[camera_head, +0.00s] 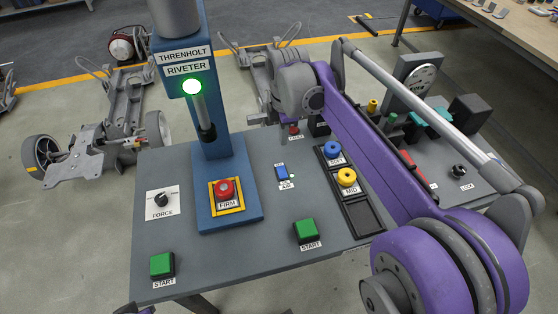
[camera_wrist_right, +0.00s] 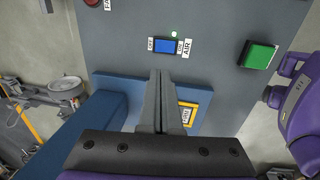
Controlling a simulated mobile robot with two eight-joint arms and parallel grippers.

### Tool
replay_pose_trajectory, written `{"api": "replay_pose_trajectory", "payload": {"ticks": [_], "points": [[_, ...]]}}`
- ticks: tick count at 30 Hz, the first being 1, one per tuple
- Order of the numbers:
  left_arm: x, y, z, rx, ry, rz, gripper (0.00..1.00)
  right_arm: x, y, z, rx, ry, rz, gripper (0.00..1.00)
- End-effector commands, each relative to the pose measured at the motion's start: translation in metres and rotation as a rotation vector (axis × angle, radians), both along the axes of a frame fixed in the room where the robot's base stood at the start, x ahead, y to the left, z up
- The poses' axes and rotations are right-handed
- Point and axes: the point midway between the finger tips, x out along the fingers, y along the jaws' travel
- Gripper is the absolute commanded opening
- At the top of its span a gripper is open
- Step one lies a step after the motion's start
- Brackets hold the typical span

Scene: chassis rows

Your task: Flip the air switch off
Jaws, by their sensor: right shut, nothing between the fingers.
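The air switch (camera_head: 282,172) is a small blue rocker on the grey panel, right of the riveter's blue base, with an AIR label below it. It also shows in the right wrist view (camera_wrist_right: 167,46), with small labels at both ends. A small light (camera_wrist_right: 174,34) beside it glows pale green. My right gripper (camera_wrist_right: 160,75) is shut and empty. In the right wrist view its fingertips point toward the switch and appear apart from it. In the head view my right arm ends above the panel behind the switch. My left gripper is not in view.
A green START button (camera_head: 306,230) is in front. A tray (camera_head: 364,217) with blue and yellow knobs lies to the right. Bare panel surrounds the switch.

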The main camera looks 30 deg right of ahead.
Motion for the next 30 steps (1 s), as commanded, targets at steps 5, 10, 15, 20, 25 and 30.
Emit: {"api": "replay_pose_trajectory", "payload": {"ticks": [5,10,15,20,25,30], "points": [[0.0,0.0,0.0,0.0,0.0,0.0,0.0,0.0,0.0,-0.003,0.0,0.0,-0.001,0.0],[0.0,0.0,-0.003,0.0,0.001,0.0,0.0,0.002,0.0,-0.022,0.0,0.0,-0.001,0.0],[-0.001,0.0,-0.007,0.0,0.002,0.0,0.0,0.007,-0.001,-0.057,0.0,0.0,-0.002,0.0],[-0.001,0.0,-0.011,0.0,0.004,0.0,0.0,0.011,-0.002,-0.091,0.0,0.0,-0.002,0.0],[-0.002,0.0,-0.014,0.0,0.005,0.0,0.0,0.014,-0.003,-0.12,0.0,-0.001,-0.002,0.0],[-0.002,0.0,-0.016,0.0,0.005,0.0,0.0,0.016,-0.004,-0.135,0.0,-0.001,-0.002,0.0]]}}
